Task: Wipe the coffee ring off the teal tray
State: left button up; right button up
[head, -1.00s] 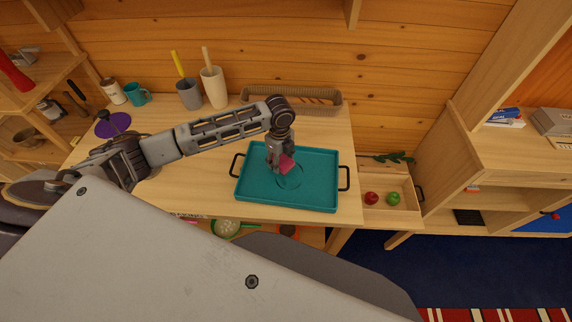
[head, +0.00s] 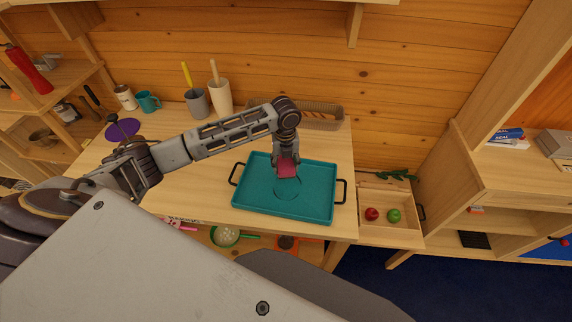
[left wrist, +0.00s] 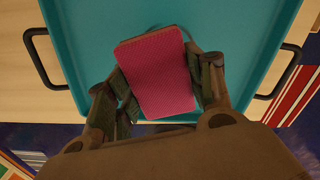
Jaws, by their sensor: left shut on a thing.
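The teal tray (head: 247,205) with black side handles lies on the wooden table. A faint dark coffee ring (head: 279,194) shows on its floor, near the middle. My left gripper (head: 287,164) is over the tray's back half, shut on a pink sponge (head: 288,171). In the left wrist view the sponge (left wrist: 157,72) sits between the two fingers, with the tray (left wrist: 235,30) beneath. I cannot tell whether the sponge touches the tray. My right gripper is not in view.
A grey cup (head: 197,103), a cream cup (head: 217,95), a teal mug (head: 148,101) and a wicker basket (head: 318,115) stand along the table's back. A wooden box (head: 388,239) with a red and a green fruit is to the right. The table left of the tray is clear.

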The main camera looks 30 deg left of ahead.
pick_arm(q)
jog(key=m, duration=0.2)
jog(key=shift+a+m, duration=0.1)
jog(key=shift+m, duration=0.2)
jog(key=shift+f, duration=0.1)
dwell(0.3)
